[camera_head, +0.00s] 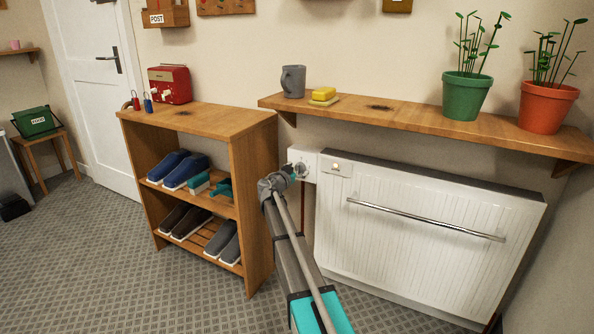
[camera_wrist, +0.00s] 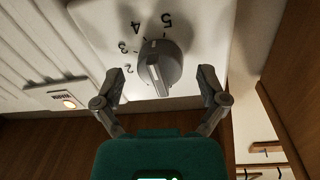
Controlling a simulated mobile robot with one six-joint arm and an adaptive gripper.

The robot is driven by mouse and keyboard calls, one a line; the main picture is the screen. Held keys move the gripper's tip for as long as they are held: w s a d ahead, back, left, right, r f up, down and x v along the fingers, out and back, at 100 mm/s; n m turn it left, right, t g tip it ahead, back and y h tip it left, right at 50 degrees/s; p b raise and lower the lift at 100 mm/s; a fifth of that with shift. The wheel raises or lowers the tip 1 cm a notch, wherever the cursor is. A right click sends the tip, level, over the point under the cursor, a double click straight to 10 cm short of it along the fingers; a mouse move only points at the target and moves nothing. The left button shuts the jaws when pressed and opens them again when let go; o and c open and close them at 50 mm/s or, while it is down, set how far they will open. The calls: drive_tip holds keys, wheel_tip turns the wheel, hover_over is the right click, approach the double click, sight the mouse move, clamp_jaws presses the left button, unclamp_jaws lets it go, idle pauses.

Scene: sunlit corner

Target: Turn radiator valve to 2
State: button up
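The radiator valve (camera_head: 300,169) is on a white plate at the left end of the white radiator (camera_head: 420,225). In the wrist view its round grey knob (camera_wrist: 158,66) has a raised ridge. The numbers 2, 3, 4 and 5 show on the white dial plate (camera_wrist: 95,22) around it. A pale mark on the ridge's upper end points between 4 and 5. My gripper (camera_wrist: 161,78) is open, one finger on each side of the knob, with a gap visible on both sides. In the head view my gripper (camera_head: 284,179) is at the valve, partly covering it.
A wooden shoe rack (camera_head: 254,160) stands close left of my arm. A wooden shelf (camera_head: 420,118) above the radiator holds a grey mug (camera_head: 293,81), a yellow sponge (camera_head: 323,94) and two potted plants. A small lit panel (camera_wrist: 62,100) is beside the dial. Floor is clear in front.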

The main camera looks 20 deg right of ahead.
drive_tip(key=shift+a, duration=0.1)
drive_tip(key=c, duration=1.1)
drive_tip(key=shift+n, duration=0.5)
drive_tip(key=n, duration=0.3)
drive_tip(key=shift+n+b, duration=0.35)
drive_tip(key=shift+n, duration=0.05)
drive_tip(key=n, duration=0.5)
drive_tip(key=shift+w+f+n+t+b, duration=0.1)
drive_tip(key=shift+n+t+b, duration=0.2)
drive_tip(key=shift+t+b, duration=0.1)
drive_tip(key=n, duration=0.4)
drive_tip(key=shift+n, duration=0.4)
drive_tip(key=n+t, duration=0.1)
drive_tip(key=n, duration=0.4)
drive_tip(key=shift+f, duration=0.1)
drive_tip(key=shift+n, duration=0.3)
